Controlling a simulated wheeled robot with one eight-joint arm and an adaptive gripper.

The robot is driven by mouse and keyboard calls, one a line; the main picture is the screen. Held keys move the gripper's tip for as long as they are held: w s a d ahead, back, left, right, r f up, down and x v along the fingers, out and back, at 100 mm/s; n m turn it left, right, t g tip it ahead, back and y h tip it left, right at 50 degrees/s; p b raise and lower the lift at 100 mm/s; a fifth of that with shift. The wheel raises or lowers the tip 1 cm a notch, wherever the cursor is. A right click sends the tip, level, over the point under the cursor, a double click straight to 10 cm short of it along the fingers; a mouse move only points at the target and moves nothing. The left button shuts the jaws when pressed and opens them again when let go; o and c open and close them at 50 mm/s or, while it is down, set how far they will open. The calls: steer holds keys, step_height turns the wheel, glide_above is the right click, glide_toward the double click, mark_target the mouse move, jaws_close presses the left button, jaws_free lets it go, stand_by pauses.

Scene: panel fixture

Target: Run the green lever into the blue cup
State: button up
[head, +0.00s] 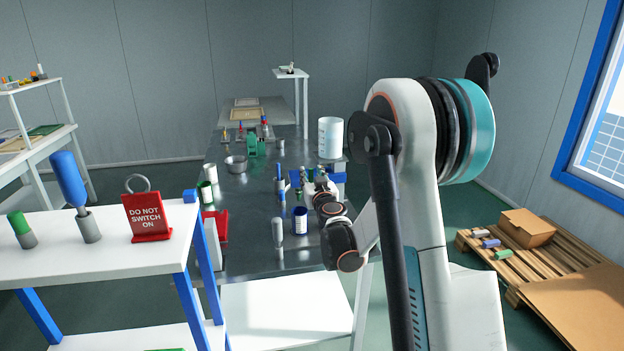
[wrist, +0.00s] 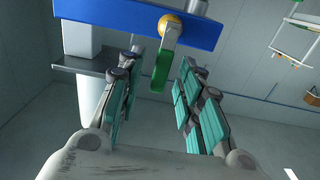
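In the wrist view the green lever (wrist: 161,70) hangs down from an orange-yellow pivot (wrist: 170,22) on a blue bar (wrist: 130,24). My gripper (wrist: 160,98) is open, with teal-padded fingers on both sides of the lever. A gap shows between the lever and each finger, and the lever's lower end reaches between them. In the head view my gripper (head: 308,182) is at the panel fixture on the dark bench, too small there to show its fingers. A blue and white cylinder (head: 300,221) stands nearer on the bench; I cannot tell whether it is the blue cup.
The dark bench (head: 262,205) carries a large white container (head: 330,137), a metal bowl (head: 236,164), a red holder (head: 217,226) and several small items. A white shelf (head: 105,247) with a red sign (head: 147,216) stands at left. A pallet (head: 545,262) lies at right.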

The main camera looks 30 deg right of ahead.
jaws_close()
stand_by(0.3)
steer(key=shift+s+d+f+m+b, duration=0.2)
steer(key=shift+d+m, duration=0.35)
steer(key=shift+m, duration=1.05)
steer(key=shift+s+d+f+m+b, duration=0.15)
steer(key=shift+d+f+m+b, duration=0.3)
steer(key=shift+m, duration=1.15)
steer(key=shift+s+d+f+m+b, duration=0.15)
steer(key=shift+d+m, duration=0.45)
steer(key=shift+m, duration=1)
jaws_free()
